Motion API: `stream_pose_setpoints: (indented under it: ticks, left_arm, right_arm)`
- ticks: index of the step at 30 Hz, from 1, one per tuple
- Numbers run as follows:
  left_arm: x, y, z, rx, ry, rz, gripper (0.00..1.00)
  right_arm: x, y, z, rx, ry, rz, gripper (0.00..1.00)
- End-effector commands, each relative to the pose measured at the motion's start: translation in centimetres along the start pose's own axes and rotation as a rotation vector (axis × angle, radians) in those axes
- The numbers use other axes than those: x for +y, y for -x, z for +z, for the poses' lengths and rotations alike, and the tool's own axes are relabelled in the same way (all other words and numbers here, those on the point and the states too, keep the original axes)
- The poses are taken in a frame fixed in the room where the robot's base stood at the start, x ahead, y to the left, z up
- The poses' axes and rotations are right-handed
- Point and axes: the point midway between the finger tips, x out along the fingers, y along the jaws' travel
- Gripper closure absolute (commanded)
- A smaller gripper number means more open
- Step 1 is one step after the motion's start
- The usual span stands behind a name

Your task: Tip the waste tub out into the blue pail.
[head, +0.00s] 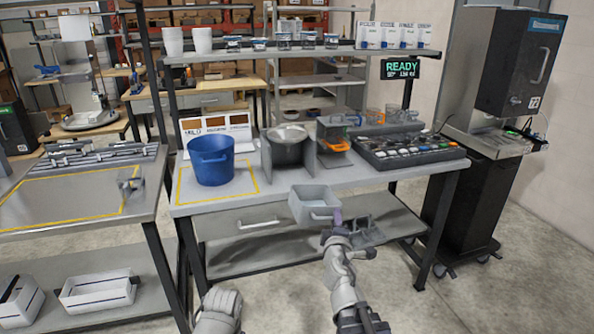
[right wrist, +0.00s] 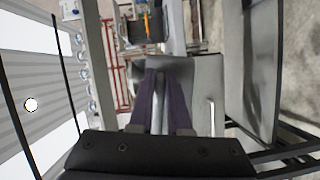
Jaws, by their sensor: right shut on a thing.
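The waste tub (head: 308,212) is a pale grey, open rectangular box in the head view, in front of the bench's front edge. It looks roughly upright; its contents cannot be made out. My right gripper (head: 337,216) is at its right side and shut on it. In the right wrist view, the dark purple fingers (right wrist: 160,105) close on a narrow grey part. The blue pail (head: 211,162) stands upright on the bench at the left, inside a yellow outline, apart from and left of the tub. My left gripper does not show.
Right of the pail stand a grey pot (head: 287,148) between upright panels, an orange item (head: 336,145) and a black tray of parts (head: 405,150). A shelf (head: 270,52) with cups and boxes runs above. A drawer handle (head: 258,225) sticks out below the bench top.

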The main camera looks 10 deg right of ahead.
Motion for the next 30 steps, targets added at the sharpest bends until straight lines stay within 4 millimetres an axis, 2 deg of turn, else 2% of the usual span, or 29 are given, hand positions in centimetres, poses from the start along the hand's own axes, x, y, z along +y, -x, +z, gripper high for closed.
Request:
stream_pose_setpoints:
  ticks: [8,24,27,30]
  left_arm:
    - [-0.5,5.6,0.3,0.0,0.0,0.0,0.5]
    - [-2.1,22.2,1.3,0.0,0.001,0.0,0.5]
    - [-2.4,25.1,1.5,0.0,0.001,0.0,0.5]
    - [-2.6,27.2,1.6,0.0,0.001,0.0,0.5]
  right_arm:
    - [5.5,0.4,-1.0,0.001,-0.001,0.0,1.0]
    - [21.9,1.7,-4.0,0.001,-0.001,0.0,1.0]
    - [24.8,1.9,-4.6,0.001,-0.001,0.0,1.0]
    - [26.9,2.0,-5.0,0.0,-0.001,0.0,1.0]
